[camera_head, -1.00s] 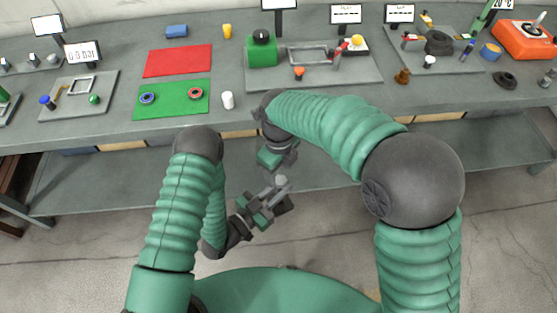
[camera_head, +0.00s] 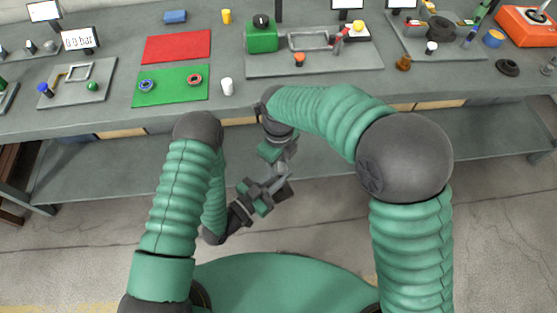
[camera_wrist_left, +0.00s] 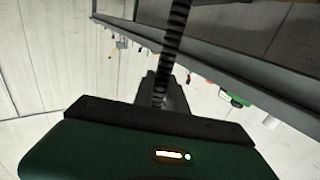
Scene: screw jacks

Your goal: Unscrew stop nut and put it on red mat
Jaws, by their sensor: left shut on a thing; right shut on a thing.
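The red mat (camera_head: 177,47) lies flat and bare on the bench, behind a green mat. My left gripper (camera_head: 272,188) is low in front of the bench, shut on a screw jack. Its dark threaded rod (camera_wrist_left: 178,30) rises out of the jaws in the left wrist view and leaves the top edge. My right gripper (camera_head: 285,164) reaches down to the left gripper, its fingers at the held jack. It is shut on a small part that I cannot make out. The stop nut cannot be picked out in either view.
The green mat (camera_head: 171,86) holds a blue ring (camera_head: 146,86) and a red ring (camera_head: 194,80). A white cylinder (camera_head: 227,87) stands just right of it. A blue block (camera_head: 175,17) and yellow cup (camera_head: 226,16) stand behind. The bench's front edge lies beyond both grippers.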

